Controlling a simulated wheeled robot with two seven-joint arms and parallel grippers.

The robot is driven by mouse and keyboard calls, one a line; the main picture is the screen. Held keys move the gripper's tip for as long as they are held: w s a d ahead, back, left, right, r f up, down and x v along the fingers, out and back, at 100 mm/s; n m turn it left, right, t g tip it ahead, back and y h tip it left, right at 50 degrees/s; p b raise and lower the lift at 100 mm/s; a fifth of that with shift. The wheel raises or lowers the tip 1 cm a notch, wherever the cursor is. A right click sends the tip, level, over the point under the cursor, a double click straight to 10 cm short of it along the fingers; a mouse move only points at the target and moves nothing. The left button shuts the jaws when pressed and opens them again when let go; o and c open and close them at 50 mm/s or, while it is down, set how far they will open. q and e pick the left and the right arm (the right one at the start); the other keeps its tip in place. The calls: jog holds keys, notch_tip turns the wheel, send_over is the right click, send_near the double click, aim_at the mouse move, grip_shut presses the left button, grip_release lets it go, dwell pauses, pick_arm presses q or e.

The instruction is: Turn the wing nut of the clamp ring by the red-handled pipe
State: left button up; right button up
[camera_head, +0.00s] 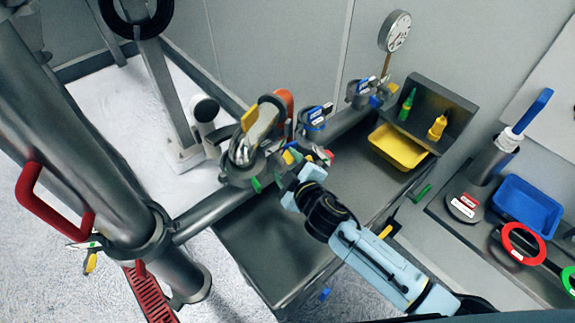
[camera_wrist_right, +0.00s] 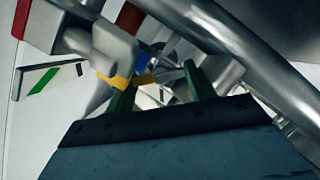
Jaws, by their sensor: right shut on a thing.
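A thick steel pipe with a red handle (camera_head: 40,205) stands at the left in the head view. A collar on it carries a small part with yellow and green tips (camera_head: 88,260). My right gripper (camera_head: 292,170) is away from that pipe, at a steel clamp fitting (camera_head: 238,172) on the horizontal pipe beside an orange-red handle (camera_head: 285,103). In the right wrist view its two green fingers (camera_wrist_right: 160,82) are shut on a small part, seemingly a wing nut, with yellow and blue pieces close by. The grip itself is partly hidden. My left gripper is not in view.
A yellow bin (camera_head: 398,150) and a pressure gauge (camera_head: 396,32) are at the back. A blue bin (camera_head: 527,205) and a red ring (camera_head: 523,243) lie at the right. Pipes crowd the right gripper; the grey bench (camera_head: 290,235) before it is mostly clear.

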jog(key=shift+f+n+t+b, duration=0.15)
jog(key=shift+n+t+b, duration=0.25)
jog(key=shift+b, duration=0.5)
jog(key=shift+f+n+t+y+b, duration=0.1)
jog(key=shift+n+t+y+b, duration=0.5)
jog(key=shift+n+b, duration=2.2)
jog(key=shift+f+n+t+b, duration=0.1)
jog(key=shift+n+t+b, duration=0.95)
jog(key=shift+n+b, duration=1.7)
jog(key=shift+f+n+t+y+b, duration=0.1)
jog(key=shift+n+t+y+b, duration=0.5)
jog(key=shift+n+b, duration=2.15)
jog(key=shift+m+t+h+b, duration=0.3)
jog(key=shift+m+b, duration=0.1)
jog(key=shift+b, duration=0.15)
jog(key=o, duration=1)
